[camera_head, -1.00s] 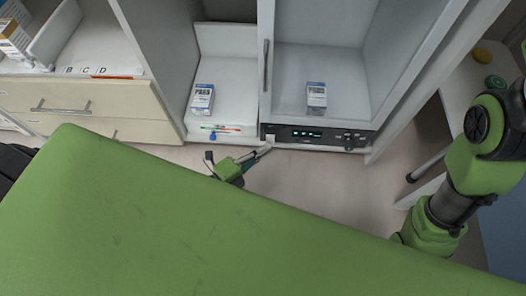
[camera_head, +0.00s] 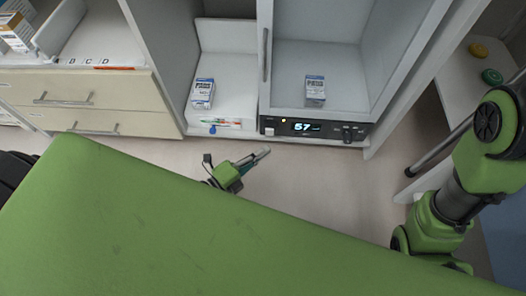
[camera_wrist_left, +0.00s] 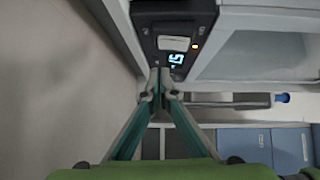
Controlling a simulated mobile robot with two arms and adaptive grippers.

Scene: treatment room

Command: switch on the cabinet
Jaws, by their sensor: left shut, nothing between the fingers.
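The cabinet (camera_head: 360,65) is light grey and stands open at the back. Its black control panel (camera_head: 335,131) runs along the bottom edge, with a lit display (camera_head: 304,127) reading 57, a small lit lamp (camera_head: 283,121) and a pale square button (camera_head: 270,131) at the left end. In the left wrist view the pale button (camera_wrist_left: 173,43), the orange lamp (camera_wrist_left: 194,46) and the lit display (camera_wrist_left: 176,58) show beyond the fingertips. My left gripper (camera_head: 264,152) is shut and empty, just below the panel in the head view and apart from it. My right gripper is out of view.
A boxed medicine (camera_head: 315,91) stands inside the cabinet, and another box (camera_head: 203,93) stands in the bay to its left. A drawer unit (camera_head: 85,100) is at the left. A side table (camera_head: 470,85) holds two round items. The floor before the cabinet is clear.

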